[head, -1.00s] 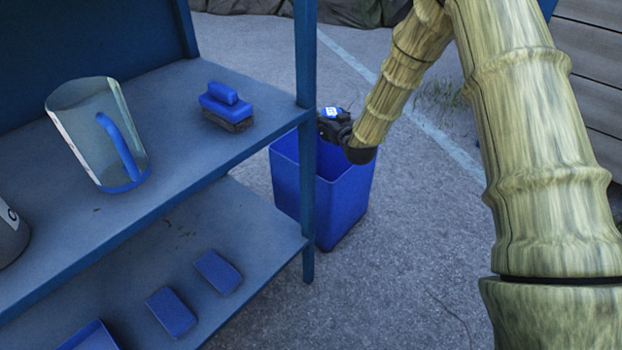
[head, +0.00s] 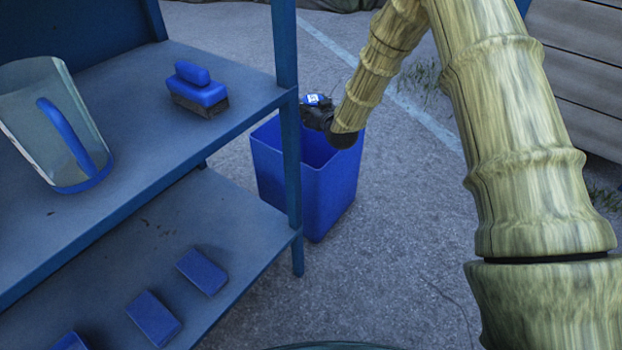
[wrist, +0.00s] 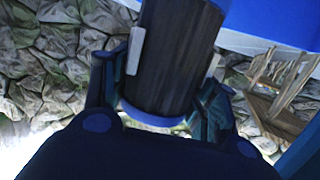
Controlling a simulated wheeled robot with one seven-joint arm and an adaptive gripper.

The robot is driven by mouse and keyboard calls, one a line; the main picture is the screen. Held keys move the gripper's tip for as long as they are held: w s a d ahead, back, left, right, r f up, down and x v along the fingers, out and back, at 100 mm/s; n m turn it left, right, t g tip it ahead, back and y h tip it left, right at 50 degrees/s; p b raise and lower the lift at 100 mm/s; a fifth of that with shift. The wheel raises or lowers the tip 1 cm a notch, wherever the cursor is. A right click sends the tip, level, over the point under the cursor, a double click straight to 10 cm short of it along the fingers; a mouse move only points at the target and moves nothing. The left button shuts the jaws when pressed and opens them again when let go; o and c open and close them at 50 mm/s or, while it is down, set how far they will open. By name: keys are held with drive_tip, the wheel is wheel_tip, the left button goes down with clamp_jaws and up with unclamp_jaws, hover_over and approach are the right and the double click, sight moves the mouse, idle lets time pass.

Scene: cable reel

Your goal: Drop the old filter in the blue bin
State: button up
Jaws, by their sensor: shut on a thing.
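The blue bin (head: 330,190) stands on the ground behind the shelf's right post, its top open. My gripper (head: 313,108) is at the bin's far rim in the head view, partly hidden by the post; I cannot tell whether it is over the opening. In the wrist view my gripper (wrist: 168,92) is shut on the old filter (wrist: 177,55), a dark ribbed cylinder with a blue end band. One finger is on each side of it. In the head view the filter is not clearly visible.
A blue shelf unit (head: 150,150) fills the left. A clear jug with a blue handle (head: 60,125) and a blue brush (head: 200,90) stand on its upper board. Blue blocks (head: 202,271) lie on the lower board. Pavement right of the bin is free.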

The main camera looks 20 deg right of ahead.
drive_tip(key=shift+f, duration=0.4)
drive_tip(key=o, duration=1.3)
drive_tip(key=shift+o, duration=0.2)
drive_tip(key=shift+d, duration=0.1)
drive_tip(key=v, duration=1.2)
drive_tip(key=shift+s+d+f, duration=0.1)
